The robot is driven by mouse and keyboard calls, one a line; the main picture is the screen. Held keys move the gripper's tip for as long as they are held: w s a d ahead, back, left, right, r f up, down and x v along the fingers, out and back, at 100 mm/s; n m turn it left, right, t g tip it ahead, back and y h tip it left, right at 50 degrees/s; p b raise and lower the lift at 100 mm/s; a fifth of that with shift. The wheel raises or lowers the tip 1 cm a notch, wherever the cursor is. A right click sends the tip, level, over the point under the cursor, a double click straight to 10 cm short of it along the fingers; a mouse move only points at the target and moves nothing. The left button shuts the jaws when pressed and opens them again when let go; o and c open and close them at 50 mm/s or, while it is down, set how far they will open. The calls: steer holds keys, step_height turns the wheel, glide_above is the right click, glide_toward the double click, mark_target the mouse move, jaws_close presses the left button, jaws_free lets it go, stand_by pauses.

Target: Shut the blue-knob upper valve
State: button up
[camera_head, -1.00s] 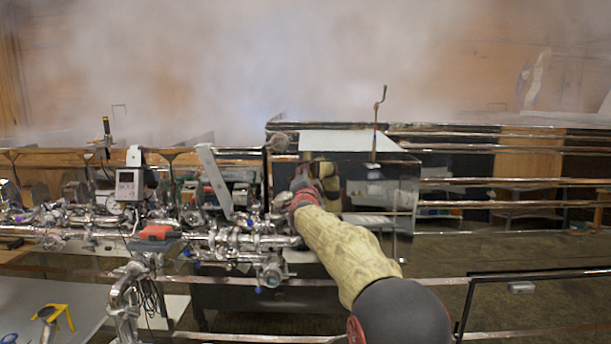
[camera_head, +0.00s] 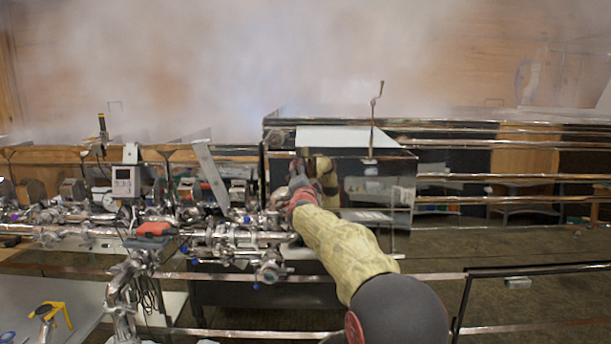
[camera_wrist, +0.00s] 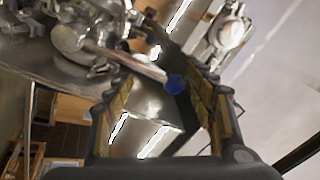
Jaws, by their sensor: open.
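A round blue knob (camera_wrist: 175,84) shows in the wrist view, at the end of a shiny metal bar or pipe. My gripper (camera_wrist: 160,88) is open, with its two tan-padded fingers on either side of the knob. The knob appears between the fingers, nearer the right one. I cannot tell how deep it lies between them, and no clear contact shows. In the head view my gripper (camera_head: 300,184) is at the right end of the metal pipework (camera_head: 235,238), partly hidden by my own arm. The blue knob at my gripper is hidden there.
Other small blue knobs (camera_head: 256,286) sit lower on the pipework. A grey display box (camera_head: 126,181) and a red-topped item (camera_head: 154,229) stand to the left. Steam hangs above; a rail (camera_head: 540,268) runs at the right.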

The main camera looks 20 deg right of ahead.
steer(key=v, duration=1.2)
steer(key=shift+f, duration=0.2)
